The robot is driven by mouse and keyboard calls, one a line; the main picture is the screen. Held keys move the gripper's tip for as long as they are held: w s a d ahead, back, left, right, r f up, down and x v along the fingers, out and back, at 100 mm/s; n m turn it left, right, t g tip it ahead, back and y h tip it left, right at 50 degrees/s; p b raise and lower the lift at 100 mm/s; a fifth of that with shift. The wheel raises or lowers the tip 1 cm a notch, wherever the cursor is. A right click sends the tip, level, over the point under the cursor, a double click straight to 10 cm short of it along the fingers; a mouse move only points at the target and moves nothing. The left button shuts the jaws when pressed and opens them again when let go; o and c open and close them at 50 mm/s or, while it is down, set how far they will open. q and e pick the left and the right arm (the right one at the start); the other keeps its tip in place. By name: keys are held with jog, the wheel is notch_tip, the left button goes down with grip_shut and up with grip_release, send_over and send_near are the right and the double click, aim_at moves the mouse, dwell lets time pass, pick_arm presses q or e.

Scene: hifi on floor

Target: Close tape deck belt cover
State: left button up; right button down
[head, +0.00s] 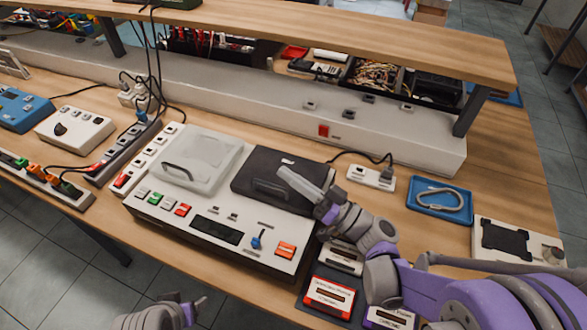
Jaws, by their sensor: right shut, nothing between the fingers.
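The tape deck (215,231) is a white-topped unit on the bench, with buttons, a dark display and a small blue lever on its front. A translucent grey lid with a handle (202,160) lies over its left half. A dark cover with a handle (262,170) lies over its right half and looks flat or nearly so; I cannot tell if it is fully down. My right gripper (283,175) is shut and empty, its tip over the dark cover; I cannot tell if they touch. My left gripper (193,307) is low at the bottom edge, away from the deck, its fingers only partly clear.
Red and purple-labelled cassettes (330,295) lie in front right of the deck. A white socket strip (371,178), a blue tray with a cable loop (440,201) and a white box (515,243) are at the right. A raised shelf (330,30) spans the back.

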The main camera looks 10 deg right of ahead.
jog(key=shift+s+a+f, duration=0.1)
jog(key=shift+s+f, duration=0.1)
jog(key=shift+f, duration=0.2)
dwell(0.3)
jog(key=r+p, duration=0.2)
jog(key=r, duration=0.1)
jog(key=r+p, duration=0.1)
jog(key=shift+w+d+r, duration=0.2)
jog(key=shift+w+d, duration=0.05)
jog(key=shift+w, duration=0.1)
jog(key=b+v, duration=0.1)
jog(key=v, duration=0.9)
jog(key=shift+w+d+f+b, duration=0.25)
jog(key=shift+f+b, duration=0.15)
